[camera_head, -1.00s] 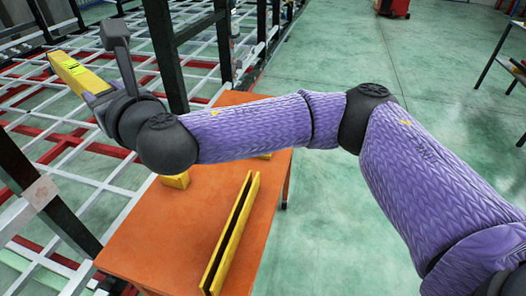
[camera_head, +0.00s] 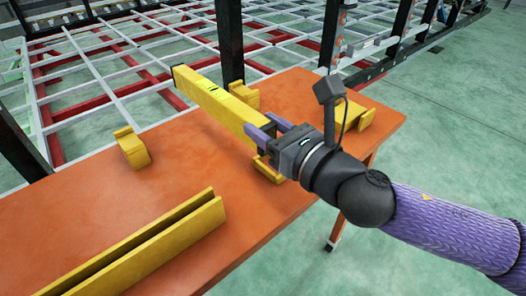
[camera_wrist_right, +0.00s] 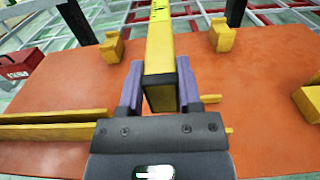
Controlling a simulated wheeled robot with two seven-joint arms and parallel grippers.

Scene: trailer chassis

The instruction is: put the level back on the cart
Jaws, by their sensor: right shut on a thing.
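The level (camera_head: 221,103) is a long yellow bar with a dark end cap. My right gripper (camera_head: 270,131) is shut on it near one end, and its purple fingers sit on both sides of the bar. The level also shows in the right wrist view (camera_wrist_right: 160,55), running away from the gripper (camera_wrist_right: 160,95). The orange cart top (camera_head: 218,178) lies beneath the level. I cannot tell whether the level touches the cart or the yellow blocks. My left gripper is not in view.
Several yellow blocks stand on the cart, one at the left (camera_head: 133,148) and one at the right (camera_head: 352,121). A long yellow channel (camera_head: 150,245) lies at the front left. The white and red trailer frame (camera_head: 120,75) and a black post (camera_head: 229,40) are behind. A red box (camera_wrist_right: 20,65) shows in the wrist view.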

